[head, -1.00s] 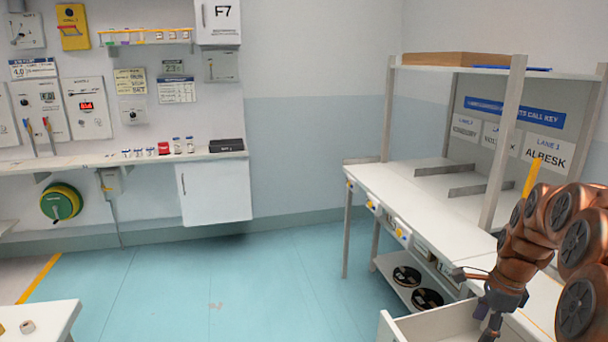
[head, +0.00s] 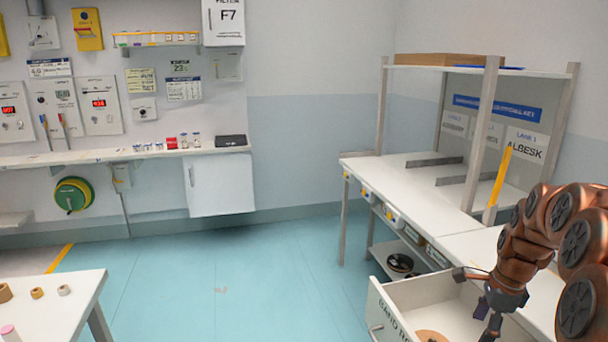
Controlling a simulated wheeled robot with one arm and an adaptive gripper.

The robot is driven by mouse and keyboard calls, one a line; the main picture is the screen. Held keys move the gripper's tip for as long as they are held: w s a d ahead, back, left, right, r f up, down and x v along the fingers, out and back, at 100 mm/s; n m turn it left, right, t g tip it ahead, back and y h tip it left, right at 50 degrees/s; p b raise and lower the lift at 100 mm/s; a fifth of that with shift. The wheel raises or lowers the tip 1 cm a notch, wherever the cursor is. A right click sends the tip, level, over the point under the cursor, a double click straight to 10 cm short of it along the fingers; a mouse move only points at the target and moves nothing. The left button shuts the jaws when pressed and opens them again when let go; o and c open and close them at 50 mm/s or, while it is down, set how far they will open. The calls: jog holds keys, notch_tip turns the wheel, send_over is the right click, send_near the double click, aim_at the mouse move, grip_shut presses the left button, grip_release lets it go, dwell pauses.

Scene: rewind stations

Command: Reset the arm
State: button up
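My gripper (head: 490,322) is at the lower right of the head view, at the end of my copper-coloured arm. It hangs pointing down over an open white drawer (head: 385,318) in the bench at right. The fingers are dark, small and partly cut off by the bottom edge, so I cannot tell if they are open or shut. The arm is folded, with its large round joints at the right edge. A tan round thing (head: 431,337) lies in the drawer, left of my gripper.
The white bench (head: 400,178) with an upper shelf stands at right, with a dark reel (head: 401,263) on its lower shelf. A white table (head: 60,310) with several rolls is at lower left. A wall counter (head: 100,157) runs at left.

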jog(key=s+a+n+b, duration=0.1)
jog(key=a, duration=0.1)
jog(key=s+a+n, duration=0.2)
jog(key=a, duration=0.1)
jog(key=s+a+n+b, duration=0.1)
jog(key=s+a+n, duration=0.1)
jog(key=a, duration=0.1)
jog(key=shift+s+a+f+g+b, duration=0.15)
jog(key=shift+a+f+g+b, duration=0.05)
jog(key=shift+f+g+b, duration=0.15)
jog(key=s+a+f+n+g+b, duration=0.1)
jog(key=s+a+f+n+b, duration=0.2)
jog(key=s+a+n, duration=0.4)
jog(key=s+a+f+n+g+h+b, duration=0.15)
jog(key=s+n, duration=0.25)
jog(key=s, duration=0.6)
jog(key=s+a+f+n+b, duration=0.35)
jog(key=s+a+n, duration=0.2)
jog(key=s, duration=0.25)
notch_tip(320, 180, up, 20)
jog(key=t+p, duration=0.1)
jog(key=p, duration=1.8)
jog(key=shift+r+p, duration=0.15)
jog(key=shift+p, duration=0.15)
jog(key=shift+s+n, duration=0.1)
jog(key=shift+n, duration=0.15)
